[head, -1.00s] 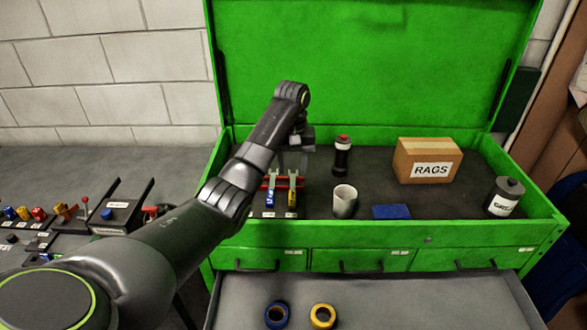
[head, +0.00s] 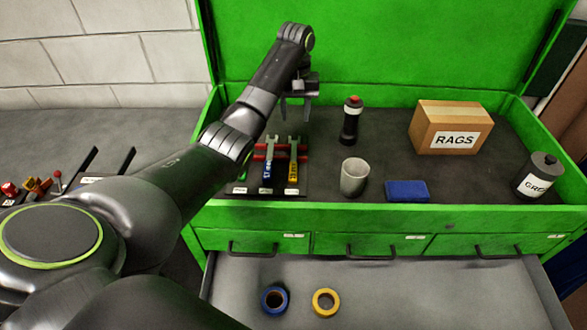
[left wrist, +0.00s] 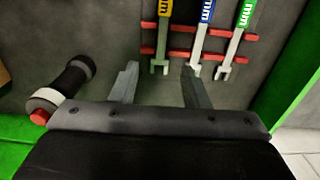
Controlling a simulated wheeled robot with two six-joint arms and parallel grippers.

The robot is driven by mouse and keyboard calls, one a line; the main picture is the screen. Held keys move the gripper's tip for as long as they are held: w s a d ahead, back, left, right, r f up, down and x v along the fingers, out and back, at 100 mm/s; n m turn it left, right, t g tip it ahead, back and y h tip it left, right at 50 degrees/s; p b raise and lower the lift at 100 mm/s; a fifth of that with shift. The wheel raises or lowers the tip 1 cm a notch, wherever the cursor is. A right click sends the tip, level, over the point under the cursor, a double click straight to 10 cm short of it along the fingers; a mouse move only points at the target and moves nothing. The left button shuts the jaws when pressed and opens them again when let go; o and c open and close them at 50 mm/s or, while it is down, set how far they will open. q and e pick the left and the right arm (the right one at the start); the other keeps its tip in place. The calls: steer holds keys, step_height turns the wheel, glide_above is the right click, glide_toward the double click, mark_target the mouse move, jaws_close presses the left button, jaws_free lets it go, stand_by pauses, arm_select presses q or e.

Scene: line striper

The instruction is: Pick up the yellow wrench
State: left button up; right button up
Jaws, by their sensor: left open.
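The yellow wrench (head: 293,178) lies in a rack on the tray of the green tool chest, its open jaw end pointing to the back. In the left wrist view the yellow wrench (left wrist: 163,35) has its jaw end in the picture gap between my fingertips. A blue wrench (head: 268,172) lies to its left, and a green wrench (left wrist: 237,40) shows beyond the blue one. My left gripper (head: 296,112) is open and empty, behind the wrenches and apparently above the tray. My right gripper is not in view.
Red rack bars (left wrist: 190,55) cross under the wrenches. A dark red-capped bottle (head: 351,122), a grey cup (head: 354,177), a blue block (head: 407,190), a RAGS box (head: 452,125) and a dark can (head: 540,175) stand to the right. An open drawer (head: 400,295) holds two tape rolls.

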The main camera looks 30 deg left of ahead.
mark_target(294, 153)
arm_select(q)
step_height(294, 153, down, 8)
steer(key=b, duration=0.5)
steer(key=shift+r+b, duration=0.25)
steer(key=shift+b, duration=0.15)
steer(key=shift+f, duration=0.35)
steer(key=f, duration=0.1)
steer(key=f+p, duration=0.1)
steer(key=f, duration=0.1)
steer(key=f+p, duration=0.1)
steer(key=shift+a+f, duration=0.25)
steer(key=shift+f, duration=0.4)
jaws_close()
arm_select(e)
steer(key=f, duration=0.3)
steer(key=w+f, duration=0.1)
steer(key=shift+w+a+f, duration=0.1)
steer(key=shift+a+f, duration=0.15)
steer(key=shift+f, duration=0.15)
